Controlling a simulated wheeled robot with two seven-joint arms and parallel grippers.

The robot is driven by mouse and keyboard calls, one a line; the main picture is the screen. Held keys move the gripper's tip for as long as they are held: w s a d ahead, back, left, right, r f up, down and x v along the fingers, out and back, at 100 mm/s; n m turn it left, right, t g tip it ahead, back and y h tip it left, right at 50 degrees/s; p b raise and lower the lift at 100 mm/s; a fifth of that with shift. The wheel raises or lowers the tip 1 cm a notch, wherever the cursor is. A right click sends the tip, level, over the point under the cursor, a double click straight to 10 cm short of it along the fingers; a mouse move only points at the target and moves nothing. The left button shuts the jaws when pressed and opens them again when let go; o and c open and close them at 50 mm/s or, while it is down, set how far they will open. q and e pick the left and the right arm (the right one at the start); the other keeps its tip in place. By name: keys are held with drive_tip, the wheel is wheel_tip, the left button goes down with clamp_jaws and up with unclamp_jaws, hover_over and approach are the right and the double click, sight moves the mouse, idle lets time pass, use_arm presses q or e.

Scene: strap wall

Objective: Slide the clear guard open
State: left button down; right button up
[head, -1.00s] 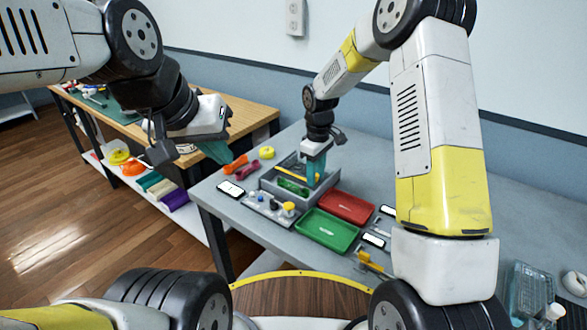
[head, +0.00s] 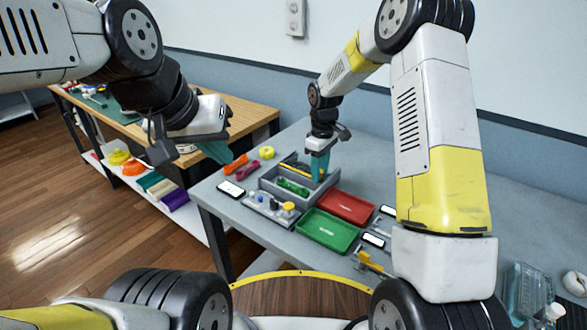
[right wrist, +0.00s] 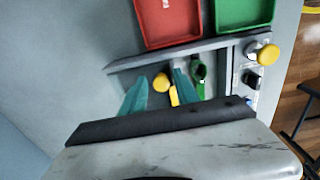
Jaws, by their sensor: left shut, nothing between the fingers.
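I cannot clearly make out the clear guard in either view. A grey panel (head: 268,208) with several knobs and a yellow button (head: 289,207) stands at the front of the bench; the panel also shows at the right of the right wrist view (right wrist: 238,85). My right gripper (head: 319,172) is over the grey divided bin (head: 268,184) behind the panel. In the right wrist view its teal fingers (right wrist: 159,92) are apart, with a yellow tool (right wrist: 174,96) seen between them, not visibly gripped. My left gripper (head: 222,152) is shut and empty, held up at the left, away from the panel.
A red tray (head: 346,206) and a green tray (head: 328,231) lie right of the bin and panel. The bin holds a green item (head: 293,187). A phone (head: 230,189) lies at the bench's left edge. Orange and yellow items sit behind it.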

drive_tip(key=shift+r, duration=2.75)
drive_tip(key=shift+r, duration=0.3)
drive_tip(key=c, duration=0.6)
drive_tip(key=shift+r, duration=2.7)
drive_tip(key=shift+c, duration=0.3)
